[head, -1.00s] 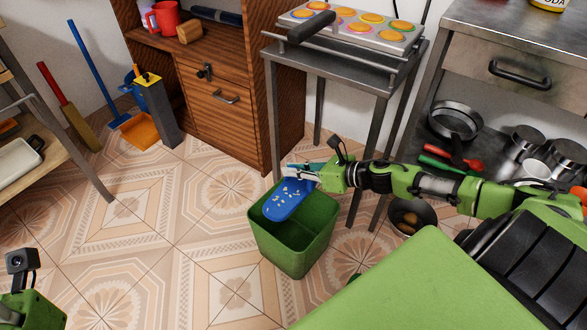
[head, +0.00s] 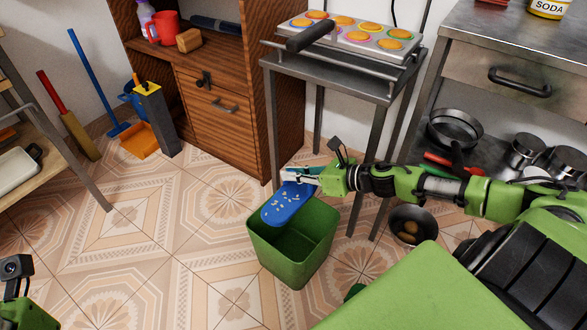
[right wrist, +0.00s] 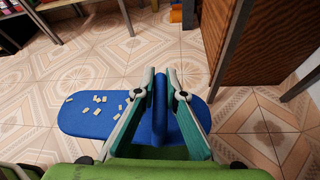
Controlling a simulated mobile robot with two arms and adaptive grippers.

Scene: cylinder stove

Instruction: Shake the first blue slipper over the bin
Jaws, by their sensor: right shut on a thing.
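The blue slipper (head: 288,206) is held over the green bin (head: 320,240), sole tilted, with several small pale bits on its top surface. My right gripper (head: 303,176) is shut on the slipper at its strap end. In the right wrist view the slipper (right wrist: 90,112) lies across the picture, its raised strap (right wrist: 159,105) between the two fingers (right wrist: 160,112). The pale bits show on its left half there. The bin stands on the floor below, and its visible inside looks empty. Of my left arm only a green part shows at the lower left; its fingers are out of view.
A metal table (head: 340,75) with a griddle of pancakes (head: 352,32) stands behind the bin. A wooden cabinet (head: 215,105) is to its left. A dark bowl (head: 411,225) sits on the floor right of the bin. Open tiled floor lies to the left.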

